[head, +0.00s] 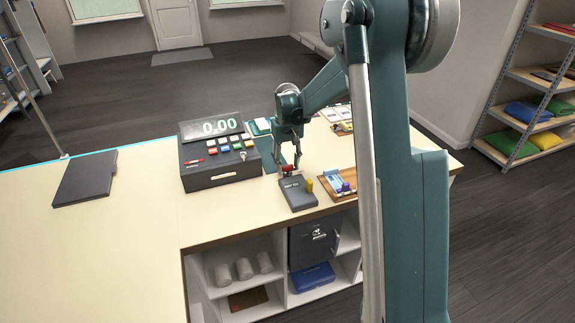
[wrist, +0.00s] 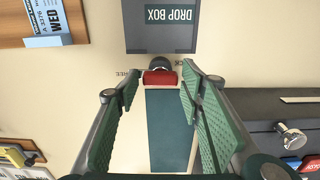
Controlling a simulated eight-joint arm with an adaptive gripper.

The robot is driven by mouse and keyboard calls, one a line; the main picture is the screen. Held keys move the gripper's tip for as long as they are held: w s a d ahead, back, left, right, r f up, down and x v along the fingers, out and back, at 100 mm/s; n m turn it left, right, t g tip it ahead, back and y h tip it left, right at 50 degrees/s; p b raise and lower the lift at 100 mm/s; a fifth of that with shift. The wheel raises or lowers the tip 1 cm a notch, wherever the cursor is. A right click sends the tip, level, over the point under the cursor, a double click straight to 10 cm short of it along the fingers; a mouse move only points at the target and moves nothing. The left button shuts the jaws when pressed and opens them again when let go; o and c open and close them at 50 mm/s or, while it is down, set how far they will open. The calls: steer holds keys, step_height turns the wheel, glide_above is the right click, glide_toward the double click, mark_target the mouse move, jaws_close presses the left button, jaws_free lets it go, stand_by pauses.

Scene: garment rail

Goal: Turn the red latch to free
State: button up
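The red latch (wrist: 160,78) is a short red bar on a dark round pivot (wrist: 158,64), at the edge of the dark grey drop box (wrist: 160,40). In the wrist view the bar lies crosswise between the fingertips of my gripper (wrist: 160,82). In the head view my gripper (head: 290,163) points down over the latch (head: 288,169), behind the drop box (head: 299,194).
A cash register (head: 216,160) stands left of the drop box; its knob (wrist: 290,136) shows in the wrist view. A wooden tray (head: 340,187) with small items is to the right. A dark green strip (wrist: 168,130) lies under my gripper. A dark folder (head: 85,178) lies far left.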

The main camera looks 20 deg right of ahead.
mark_target(287, 166)
steer(key=shift+o, duration=0.5)
step_height(287, 166, up, 12)
stand_by(0.6)
steer(key=shift+s, duration=0.1)
stand_by(0.4)
steer(key=s+a+r+t, duration=0.1)
steer(key=s+a+r, duration=0.15)
steer(key=s, duration=0.45)
steer(key=s+a+r+t, duration=0.1)
steer(key=s+a+r, duration=0.1)
steer(key=s+r, duration=0.35)
steer(key=s+a+r+t, duration=0.1)
steer(key=s+a+r, duration=0.1)
steer(key=s, duration=0.6)
steer(key=s+a+f+t, duration=0.2)
steer(key=s, duration=0.8)
steer(key=s+a+f+t, duration=0.2)
steer(key=s+f, duration=0.1)
steer(key=s, duration=0.8)
steer(key=shift+s+b, duration=0.2)
steer(key=shift+b, duration=0.1)
